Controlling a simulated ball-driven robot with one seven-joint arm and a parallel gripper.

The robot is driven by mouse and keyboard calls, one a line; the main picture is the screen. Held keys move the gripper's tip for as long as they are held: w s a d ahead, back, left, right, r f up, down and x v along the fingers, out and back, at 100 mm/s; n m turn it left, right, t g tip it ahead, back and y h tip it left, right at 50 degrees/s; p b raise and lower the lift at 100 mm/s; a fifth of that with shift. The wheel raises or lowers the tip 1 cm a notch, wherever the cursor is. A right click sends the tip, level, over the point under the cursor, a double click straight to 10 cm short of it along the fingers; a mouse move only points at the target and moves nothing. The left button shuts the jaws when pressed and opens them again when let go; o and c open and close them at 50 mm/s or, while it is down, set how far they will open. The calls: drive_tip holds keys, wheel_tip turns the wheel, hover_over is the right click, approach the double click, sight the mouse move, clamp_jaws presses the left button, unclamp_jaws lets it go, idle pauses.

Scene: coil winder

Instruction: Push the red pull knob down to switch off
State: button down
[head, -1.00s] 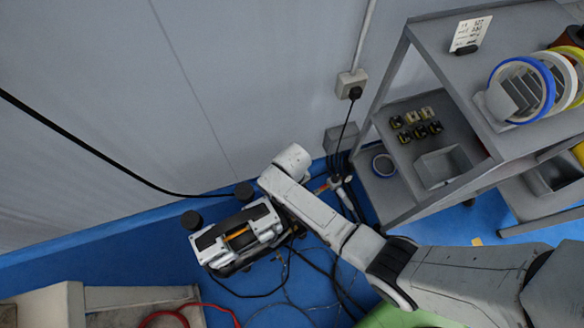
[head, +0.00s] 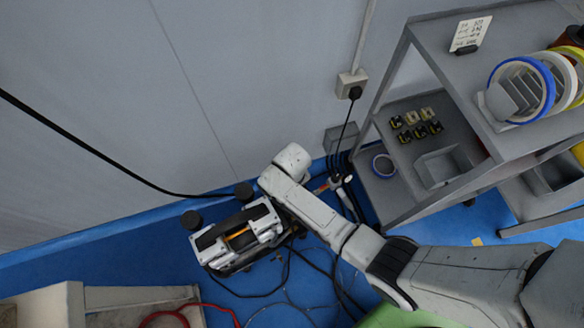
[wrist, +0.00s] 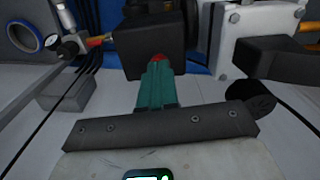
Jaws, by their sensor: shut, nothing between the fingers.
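The red pull knob (wrist: 158,58) shows as a small red patch just beyond my fingertips in the wrist view, against a dark box (wrist: 158,33). My gripper (wrist: 157,67) has its teal fingers shut together with nothing between them. The fingers cover most of the knob, and I cannot tell whether they touch it. In the head view my arm hides the knob and the fingers.
A white and black machine (head: 238,238) stands on the blue floor left of my arm. A gauge (wrist: 68,47) and a bolted white block (wrist: 250,40) flank the dark box. A grey shelf rack (head: 470,65) stands at right; cables (head: 335,275) trail across the floor.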

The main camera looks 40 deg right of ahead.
drive_tip(key=shift+f, duration=0.2)
idle(0.5)
wheel_tip(320, 180, up, 6)
drive_tip(key=p, duration=0.6)
drive_tip(key=shift+r, duration=0.15)
drive_tip(key=shift+s, duration=0.1)
drive_tip(key=s+d+r, duration=0.4)
drive_tip(key=s+r, duration=0.4)
drive_tip(key=r, duration=0.2)
drive_tip(key=s+d+r+t, duration=0.1)
drive_tip(key=s+d+r, duration=0.2)
drive_tip(key=s+r, duration=0.6)
drive_tip(key=shift+s+d+r, duration=0.25)
drive_tip(key=shift+d+r, duration=0.15)
drive_tip(key=shift+r, duration=0.2)
drive_tip(key=c, duration=1.8)
unclamp_jaws()
